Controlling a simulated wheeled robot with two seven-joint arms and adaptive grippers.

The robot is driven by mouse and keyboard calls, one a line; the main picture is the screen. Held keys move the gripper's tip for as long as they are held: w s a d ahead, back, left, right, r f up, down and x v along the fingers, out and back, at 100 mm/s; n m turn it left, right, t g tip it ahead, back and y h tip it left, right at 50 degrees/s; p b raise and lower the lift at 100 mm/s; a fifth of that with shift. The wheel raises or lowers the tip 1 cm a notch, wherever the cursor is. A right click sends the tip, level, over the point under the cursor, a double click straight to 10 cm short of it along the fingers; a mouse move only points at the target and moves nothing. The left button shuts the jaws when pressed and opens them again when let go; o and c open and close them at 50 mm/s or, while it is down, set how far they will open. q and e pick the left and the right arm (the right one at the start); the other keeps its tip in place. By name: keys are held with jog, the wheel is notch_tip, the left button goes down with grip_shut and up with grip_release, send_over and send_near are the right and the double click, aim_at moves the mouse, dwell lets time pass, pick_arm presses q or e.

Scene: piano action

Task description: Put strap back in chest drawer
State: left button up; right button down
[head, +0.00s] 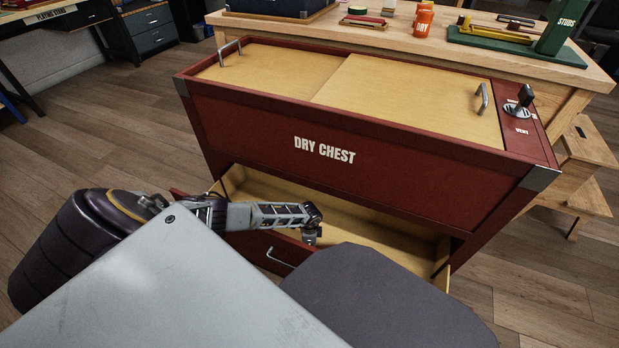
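The dry chest (324,150) is a dark red box with a pale wooden sliding top and a "DRY CHEST" label. Its low drawer (375,222) is pulled open, and the part of its pale interior that shows looks empty. The drawer's front has a metal handle (279,258). My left gripper (311,236) hangs over the drawer's near side, with its tip pointing down. It is seen from the side, so I cannot tell its opening or whether it holds anything. I cannot make out a strap anywhere. My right gripper is out of view.
Behind the chest is a wooden workbench (420,37) with an orange "DRY" jar (423,22) and a green "STUDS" block (558,30). A wooden step stool (585,155) stands at the right. Grey surfaces in the foreground hide part of the drawer. Floor is clear at lower right.

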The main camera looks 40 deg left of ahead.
pick_arm(q)
jog(key=shift+f, duration=0.1)
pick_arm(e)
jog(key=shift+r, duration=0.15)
pick_arm(q)
jog(key=o, duration=1.1)
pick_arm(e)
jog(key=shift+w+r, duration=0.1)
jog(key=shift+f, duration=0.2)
pick_arm(q)
jog(key=shift+r+p, duration=0.4)
jog(key=shift+r, duration=0.2)
jog(key=shift+r+p, duration=1)
jog(key=shift+r, duration=0.4)
jog(key=shift+r+p, duration=1.65)
jog(key=shift+r, duration=0.8)
jog(key=shift+r+p, duration=0.95)
jog(key=shift+r, duration=0.7)
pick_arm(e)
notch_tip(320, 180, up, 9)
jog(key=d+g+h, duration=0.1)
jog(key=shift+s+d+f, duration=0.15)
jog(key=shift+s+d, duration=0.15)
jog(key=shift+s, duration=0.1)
